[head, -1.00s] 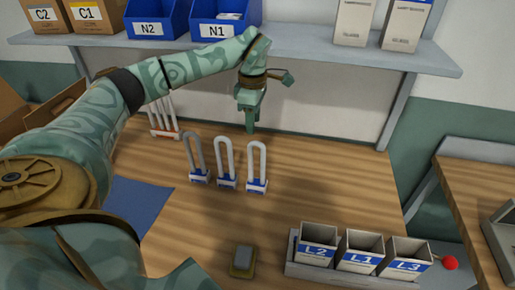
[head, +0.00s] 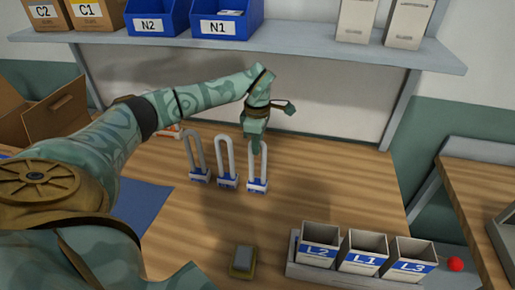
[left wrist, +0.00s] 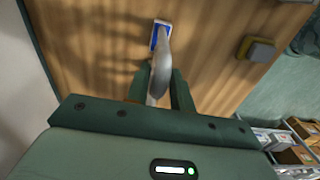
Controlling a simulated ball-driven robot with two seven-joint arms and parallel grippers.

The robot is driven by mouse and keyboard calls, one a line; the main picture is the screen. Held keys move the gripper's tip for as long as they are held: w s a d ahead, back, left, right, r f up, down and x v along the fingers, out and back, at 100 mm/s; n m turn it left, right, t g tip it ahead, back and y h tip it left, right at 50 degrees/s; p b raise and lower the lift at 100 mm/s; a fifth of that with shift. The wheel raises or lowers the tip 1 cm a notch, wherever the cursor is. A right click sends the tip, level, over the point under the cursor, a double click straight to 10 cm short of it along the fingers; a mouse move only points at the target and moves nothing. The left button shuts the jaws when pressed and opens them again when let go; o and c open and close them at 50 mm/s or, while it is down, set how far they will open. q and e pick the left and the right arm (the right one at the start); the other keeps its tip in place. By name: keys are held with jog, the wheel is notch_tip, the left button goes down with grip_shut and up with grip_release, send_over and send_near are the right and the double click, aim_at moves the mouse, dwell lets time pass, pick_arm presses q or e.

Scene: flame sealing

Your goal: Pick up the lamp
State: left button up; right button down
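Three U-shaped lamps with blue-and-white bases stand upright in a row on the wooden table: the left lamp (head: 197,155), the middle lamp (head: 227,160) and the right lamp (head: 258,172). My left gripper (head: 255,146) points down at the top of the right lamp. In the left wrist view, the lamp's pale tube (left wrist: 160,72) lies between the two fingers of my left gripper (left wrist: 163,82), its base farther below on the table. Whether the fingers press on the tube cannot be told. My right gripper is not in view.
A rack with boxes L2 (head: 320,247), L1 (head: 363,251) and L3 (head: 411,257) stands at the front right. A small grey-and-yellow block (head: 243,262) lies at the front. A shelf (head: 300,44) with bins crosses the back. A blue mat (head: 147,205) lies at left.

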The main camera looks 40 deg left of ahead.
pick_arm(q)
grip_shut()
jog(key=shift+r, duration=0.1)
